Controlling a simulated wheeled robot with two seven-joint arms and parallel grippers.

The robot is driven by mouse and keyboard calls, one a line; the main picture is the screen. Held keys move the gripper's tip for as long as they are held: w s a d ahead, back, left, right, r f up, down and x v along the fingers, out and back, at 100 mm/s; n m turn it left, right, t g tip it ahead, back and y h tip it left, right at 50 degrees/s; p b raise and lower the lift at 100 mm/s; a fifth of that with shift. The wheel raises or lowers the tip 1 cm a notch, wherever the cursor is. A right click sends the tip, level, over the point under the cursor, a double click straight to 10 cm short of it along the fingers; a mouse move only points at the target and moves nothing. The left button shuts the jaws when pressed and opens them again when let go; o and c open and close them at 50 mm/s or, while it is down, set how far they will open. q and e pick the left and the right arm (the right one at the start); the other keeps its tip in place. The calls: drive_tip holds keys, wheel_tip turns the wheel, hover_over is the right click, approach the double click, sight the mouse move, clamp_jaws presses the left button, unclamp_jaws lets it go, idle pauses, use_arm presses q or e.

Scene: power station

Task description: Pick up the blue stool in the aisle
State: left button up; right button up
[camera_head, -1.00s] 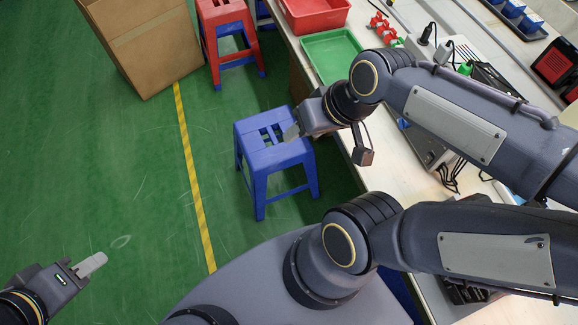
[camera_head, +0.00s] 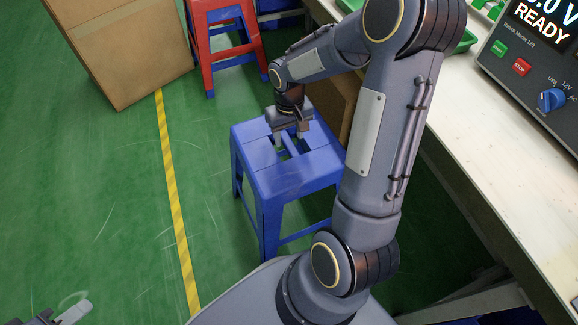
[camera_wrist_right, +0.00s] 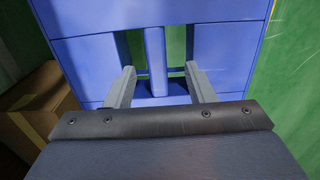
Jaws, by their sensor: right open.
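The blue stool (camera_head: 275,178) stands upright on the green floor beside the workbench. Its seat has slots with a narrow bar between them. My right gripper (camera_head: 290,137) points down at the far part of the seat, over the slots. In the right wrist view the seat (camera_wrist_right: 205,32) fills the picture, and my open right gripper (camera_wrist_right: 163,84) has one finger on each side of the middle bar (camera_wrist_right: 156,60). I cannot tell how deep the fingertips are.
A cardboard box (camera_head: 125,55) and a red stool (camera_head: 226,35) stand behind the blue stool. Another carton (camera_head: 342,103) is close by, under the workbench (camera_head: 490,150) on the right. A meter (camera_head: 535,65) is on the bench.

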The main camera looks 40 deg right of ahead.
sight(289, 143)
wheel_tip(289, 143, down, 3)
drive_tip(key=shift+f+b, duration=0.1)
drive_tip(key=shift+b, duration=0.45)
drive_tip(key=f+b, duration=0.2)
drive_tip(key=f, duration=0.2)
drive_tip(key=shift+w+d+f+b, duration=0.1)
drive_tip(key=shift+w+d+b, duration=0.25)
drive_tip(key=shift+w+b, duration=0.05)
drive_tip(key=shift+f, duration=0.4)
clamp_jaws()
drive_tip(key=shift+r, duration=0.15)
